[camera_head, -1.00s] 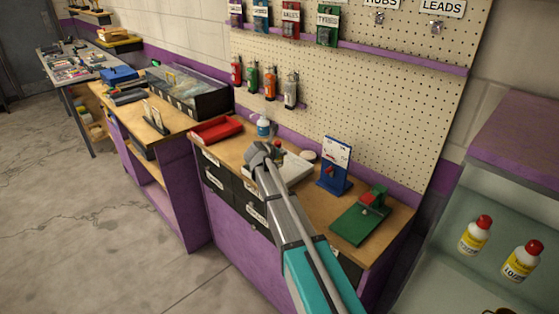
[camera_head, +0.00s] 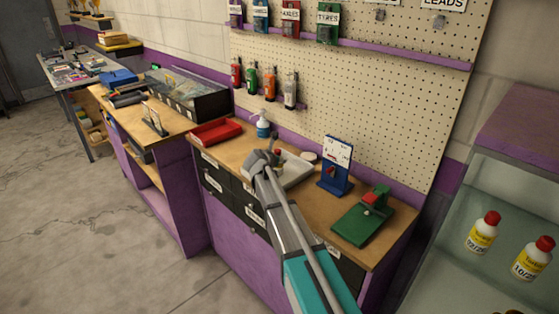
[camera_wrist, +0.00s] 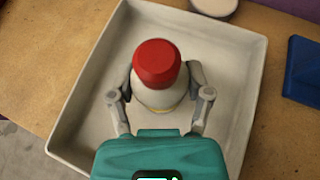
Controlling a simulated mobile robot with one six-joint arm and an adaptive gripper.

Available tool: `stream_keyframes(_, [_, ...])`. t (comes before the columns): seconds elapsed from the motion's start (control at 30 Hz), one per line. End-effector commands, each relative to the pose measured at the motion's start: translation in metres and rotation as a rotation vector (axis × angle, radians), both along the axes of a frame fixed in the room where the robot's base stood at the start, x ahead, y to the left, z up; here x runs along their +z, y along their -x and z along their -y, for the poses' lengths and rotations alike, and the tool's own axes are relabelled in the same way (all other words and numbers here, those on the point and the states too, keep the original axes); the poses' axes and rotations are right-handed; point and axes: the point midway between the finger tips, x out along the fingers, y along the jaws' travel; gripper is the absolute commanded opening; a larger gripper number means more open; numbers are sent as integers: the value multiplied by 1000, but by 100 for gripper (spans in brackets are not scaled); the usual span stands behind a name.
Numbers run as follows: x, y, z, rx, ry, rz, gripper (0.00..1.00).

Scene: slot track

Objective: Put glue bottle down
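The glue bottle, white with a red cap (camera_wrist: 158,64) and a little yellow low on its side, stands roughly upright between the fingers of my gripper (camera_wrist: 160,88). Both fingers press against its sides. Below and around it is a shallow white tray (camera_wrist: 80,130) on the wooden workbench. I cannot tell whether the bottle's base touches the tray floor. In the head view my gripper (camera_head: 268,158) is over the left part of the tray (camera_head: 298,176) and hides most of the bottle; a bit of red cap (camera_head: 277,152) shows.
Two red-capped bottles (camera_head: 481,234) stand on the right shelf.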

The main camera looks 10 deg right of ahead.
Motion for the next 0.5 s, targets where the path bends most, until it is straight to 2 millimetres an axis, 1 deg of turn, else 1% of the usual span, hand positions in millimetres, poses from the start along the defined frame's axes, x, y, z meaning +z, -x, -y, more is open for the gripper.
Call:
stream_keyframes(0.03, [0, 0, 0, 0, -1, -1, 74])
stream_keyframes(0.17, [0, 0, 0, 0, -1, -1, 98])
stream_keyframes(0.5, [0, 0, 0, 0, -1, -1, 99])
